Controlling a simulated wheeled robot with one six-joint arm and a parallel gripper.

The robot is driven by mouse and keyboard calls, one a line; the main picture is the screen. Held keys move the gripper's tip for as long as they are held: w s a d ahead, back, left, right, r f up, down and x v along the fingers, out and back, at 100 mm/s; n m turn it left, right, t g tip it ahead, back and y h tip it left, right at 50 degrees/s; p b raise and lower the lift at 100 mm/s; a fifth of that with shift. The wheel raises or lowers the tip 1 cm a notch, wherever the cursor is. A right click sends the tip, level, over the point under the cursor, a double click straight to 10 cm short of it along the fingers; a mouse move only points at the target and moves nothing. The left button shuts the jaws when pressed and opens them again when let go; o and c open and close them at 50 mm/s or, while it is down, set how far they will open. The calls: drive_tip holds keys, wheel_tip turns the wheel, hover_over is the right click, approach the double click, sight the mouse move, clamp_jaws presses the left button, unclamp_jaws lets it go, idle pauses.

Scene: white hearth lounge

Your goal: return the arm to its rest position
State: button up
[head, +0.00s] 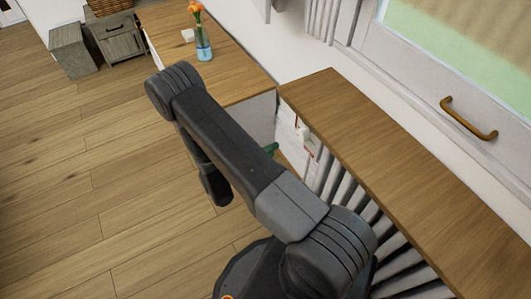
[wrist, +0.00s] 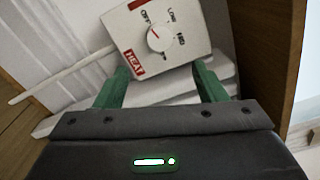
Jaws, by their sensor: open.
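My arm (head: 235,140) reaches up from the bottom of the head view, bends at a high elbow and folds back down. My gripper (wrist: 161,70) shows in the wrist view with its two green fingers spread apart and nothing between them. A white control box (wrist: 165,38) with a round dial and a red HEAT label lies just past the fingertips. I cannot tell whether the fingers touch it. In the head view a bit of green finger (head: 271,149) shows behind my arm, near the white box (head: 304,133); the rest of the gripper is hidden.
A long wooden top (head: 400,165) runs above a white ribbed radiator (head: 340,190) on the right. A wooden cabinet (head: 235,75) behind holds a blue vase (head: 203,48) with orange flowers. A brown window handle (head: 468,118) is at right. The wooden floor (head: 80,210) at left is clear.

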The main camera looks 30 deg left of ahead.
sight(300, 137)
drive_tip(key=shift+s+a, duration=0.3)
drive_tip(key=shift+s, duration=0.2)
drive_tip(key=shift+w, duration=0.1)
drive_tip(key=x, duration=1.3)
drive_tip(key=shift+w+d+b, duration=0.25)
drive_tip(key=shift+b, duration=0.05)
